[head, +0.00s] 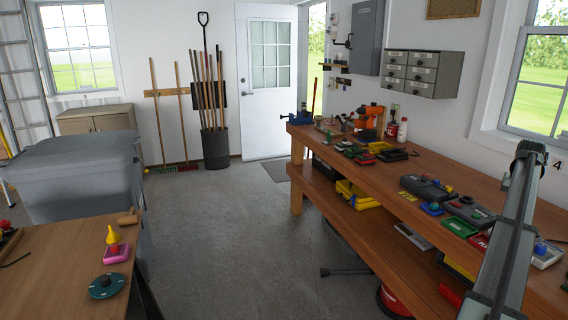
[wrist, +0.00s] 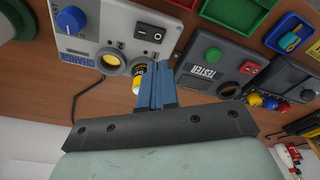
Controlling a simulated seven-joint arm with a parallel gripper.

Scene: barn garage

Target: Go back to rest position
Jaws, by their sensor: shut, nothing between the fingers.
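My gripper (wrist: 157,72) shows in the wrist view with its blue fingers together and nothing between them. It is over the wooden bench, between a white charger box (wrist: 84,36) and a dark grey tester box (wrist: 214,62). A yellow and black battery-like cylinder (wrist: 139,77) stands close to the left of the fingers, by a round opening of the charger. I cannot tell whether the fingers touch it. In the head view my arm rises at the right over the workbench, and I cannot make out the gripper there.
The long workbench (head: 400,193) holds tools and devices, including an orange machine (head: 372,116) and a dark device (head: 428,187). A wooden table (head: 50,283) stands at left. The floor between is clear.

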